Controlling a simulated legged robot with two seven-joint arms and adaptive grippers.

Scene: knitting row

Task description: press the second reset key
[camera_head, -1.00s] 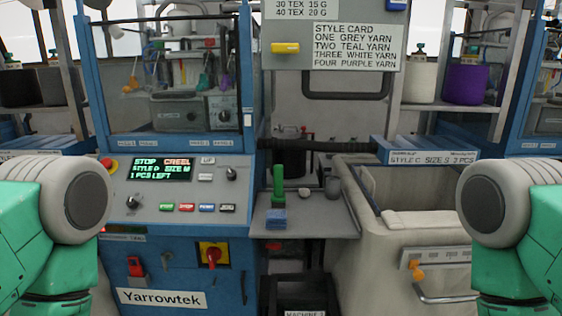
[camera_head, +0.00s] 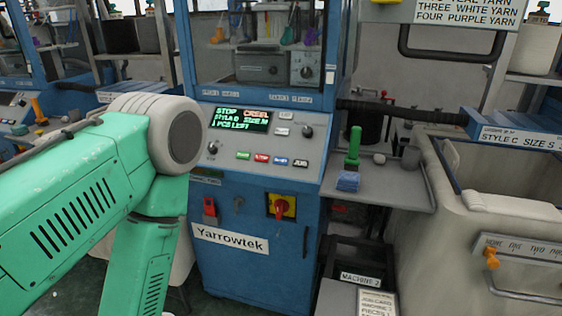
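The blue Yarrowtek machine (camera_head: 255,262) stands in front of me with a sloping grey control panel (camera_head: 325,126). Its lit display (camera_head: 240,120) reads STOP, CREEL, a style and size line, and 1 PCS LEFT. Below the display is a row of keys: green (camera_head: 243,156), red (camera_head: 262,158), blue (camera_head: 281,161) and a dark one (camera_head: 300,163) that seems marked JOG. The other key labels are too small to read surely. Small pale keys (camera_head: 284,131) sit right of the display. My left arm shows at the left, but its gripper is out of view. My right gripper is out of view.
Right of the panel is a grey side shelf (camera_head: 400,195) with a green-handled tool (camera_head: 353,146) and a blue block (camera_head: 348,181). A pale bin (camera_head: 440,245) stands farther right. A red switch on a yellow plate (camera_head: 281,206) is below the panel.

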